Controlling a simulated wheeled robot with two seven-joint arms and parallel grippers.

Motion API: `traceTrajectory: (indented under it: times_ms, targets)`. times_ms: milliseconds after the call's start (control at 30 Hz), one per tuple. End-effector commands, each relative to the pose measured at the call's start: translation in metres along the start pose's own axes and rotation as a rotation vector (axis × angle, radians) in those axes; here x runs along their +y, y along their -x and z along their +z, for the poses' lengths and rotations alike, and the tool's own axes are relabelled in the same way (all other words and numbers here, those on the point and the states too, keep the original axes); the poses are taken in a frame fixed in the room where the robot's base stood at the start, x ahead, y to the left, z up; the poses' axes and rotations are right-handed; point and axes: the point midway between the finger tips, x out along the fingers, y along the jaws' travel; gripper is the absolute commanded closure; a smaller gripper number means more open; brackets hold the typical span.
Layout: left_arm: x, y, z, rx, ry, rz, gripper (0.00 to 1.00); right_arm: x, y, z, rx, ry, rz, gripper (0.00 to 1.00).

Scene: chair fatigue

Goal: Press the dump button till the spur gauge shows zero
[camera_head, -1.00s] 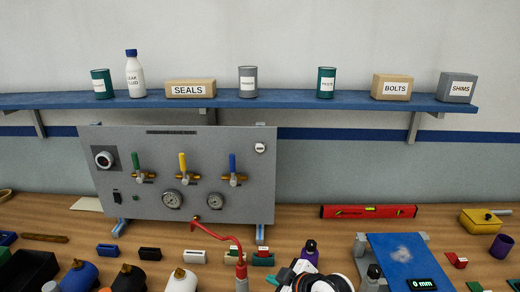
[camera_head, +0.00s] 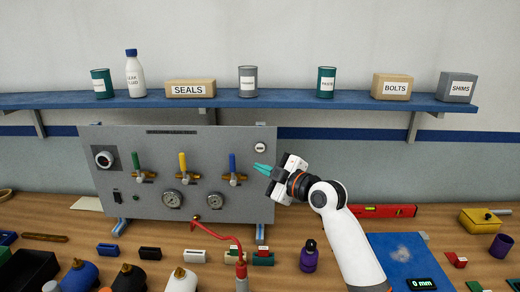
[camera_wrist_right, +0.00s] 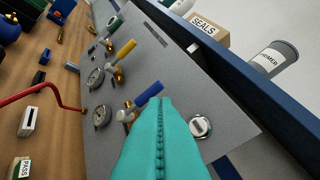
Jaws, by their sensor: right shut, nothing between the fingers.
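The grey panel (camera_head: 225,208) stands at the back of the bench. A pale round fitting (camera_head: 260,147) sits at its upper right and also shows in the wrist view (camera_wrist_right: 200,127); its lettering is too small to read, so I cannot tell if it is the dump button. Two round gauges, left (camera_head: 172,200) and right (camera_head: 215,201), sit low on the panel; their needles cannot be read and I cannot tell which is the spur gauge. My right gripper (camera_head: 262,169), teal fingers shut and empty, is just below the round fitting, near the blue-handled valve (camera_head: 233,168). My left gripper is out of view.
Green (camera_head: 137,163) and yellow (camera_head: 183,165) valve handles stick out left of the blue one. A red hose (camera_head: 215,235) curves from the panel's lower edge. A blue shelf (camera_head: 290,101) runs above. A purple bottle (camera_head: 309,256) stands on the bench in front.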

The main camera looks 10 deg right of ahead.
Motion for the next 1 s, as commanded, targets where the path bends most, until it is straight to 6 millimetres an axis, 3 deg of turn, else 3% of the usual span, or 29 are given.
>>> traceTrajectory:
  times_ms: [267, 733, 1000]
  targets:
    - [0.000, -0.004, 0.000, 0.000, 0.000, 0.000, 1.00, -0.003, -0.005, -0.004, 0.001, -0.001, -0.001, 1.00]
    - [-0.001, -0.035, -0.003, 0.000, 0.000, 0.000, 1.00, -0.030, -0.048, -0.038, 0.001, 0.000, 0.000, 1.00]
    - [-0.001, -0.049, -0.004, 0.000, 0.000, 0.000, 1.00, -0.042, -0.060, -0.045, 0.000, -0.001, 0.000, 1.00]
